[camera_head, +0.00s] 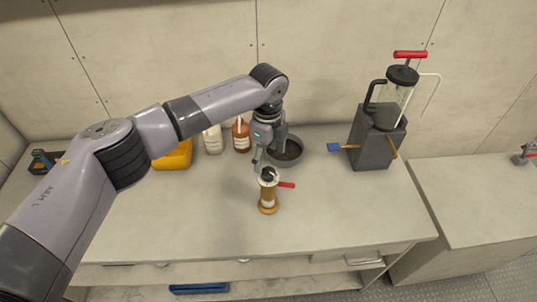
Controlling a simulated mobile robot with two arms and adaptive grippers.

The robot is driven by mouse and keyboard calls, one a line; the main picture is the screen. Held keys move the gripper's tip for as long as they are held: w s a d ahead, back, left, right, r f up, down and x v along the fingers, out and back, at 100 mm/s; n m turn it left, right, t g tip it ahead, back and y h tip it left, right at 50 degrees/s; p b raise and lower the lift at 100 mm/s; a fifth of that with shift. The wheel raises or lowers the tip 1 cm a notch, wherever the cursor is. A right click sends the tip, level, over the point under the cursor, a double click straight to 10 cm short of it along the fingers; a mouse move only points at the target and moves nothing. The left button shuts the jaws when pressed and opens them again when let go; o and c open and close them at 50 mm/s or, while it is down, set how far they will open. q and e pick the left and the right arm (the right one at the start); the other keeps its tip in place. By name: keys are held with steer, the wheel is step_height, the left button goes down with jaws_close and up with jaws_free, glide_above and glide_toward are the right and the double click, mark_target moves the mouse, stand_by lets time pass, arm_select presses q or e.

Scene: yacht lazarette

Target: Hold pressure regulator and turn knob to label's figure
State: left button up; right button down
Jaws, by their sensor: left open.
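An upright brass-coloured cylinder with a pale band, which looks like the pressure regulator (268,197), stands on the bench near its front middle. A dark part that may be its knob (268,174) is on top, and a red lever (286,185) sticks out to the right. Any figure on a label is too small to read. My left gripper (264,164) points down, open, right at the top of the cylinder. Its fingers overlap the top in the picture, and I cannot tell whether they touch it. My right gripper is not in view.
A dark round bowl (286,151) is close behind the gripper. A brown bottle (241,136), a white bottle (212,140) and a yellow container (174,155) stand left of it. A grey block with a pump jar (377,140) stands right. The bench front is clear.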

mark_target(268, 171)
arm_select(q)
steer(key=shift+f+b, duration=3)
steer(key=shift+f, duration=0.65)
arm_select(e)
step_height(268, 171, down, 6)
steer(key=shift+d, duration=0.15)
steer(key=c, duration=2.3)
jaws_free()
